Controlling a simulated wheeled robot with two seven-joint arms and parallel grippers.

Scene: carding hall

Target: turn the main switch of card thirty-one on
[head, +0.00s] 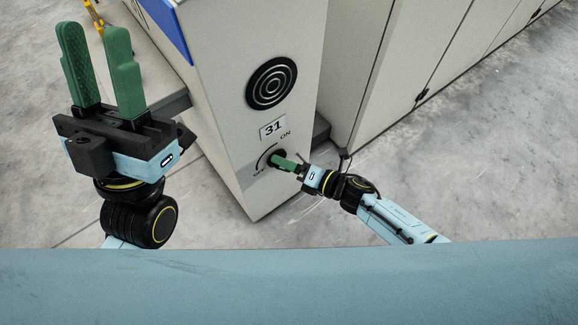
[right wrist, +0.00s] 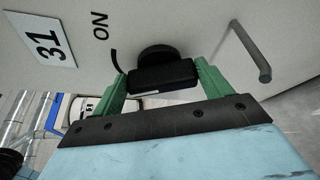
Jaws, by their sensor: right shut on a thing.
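The main switch is a black knob with a bar-shaped handle (right wrist: 162,76), on the pale cabinet front (head: 225,75) below the number plate 31 (head: 273,129). The plate also shows in the right wrist view (right wrist: 47,46). ON is printed to the upper right of the switch in the head view, with a curved mark and a second, partly legible word at lower left. My right gripper (head: 283,163) is shut on the handle, one green finger at each end of it. In the head view it hides most of the knob. My left gripper (head: 101,70) is open and empty, raised at left.
A round ringed black disc (head: 271,83) sits above the plate. A grey rod (right wrist: 252,52) stands out from the panel beside the switch. More pale cabinets (head: 440,60) stand at right. The grey floor in front is clear.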

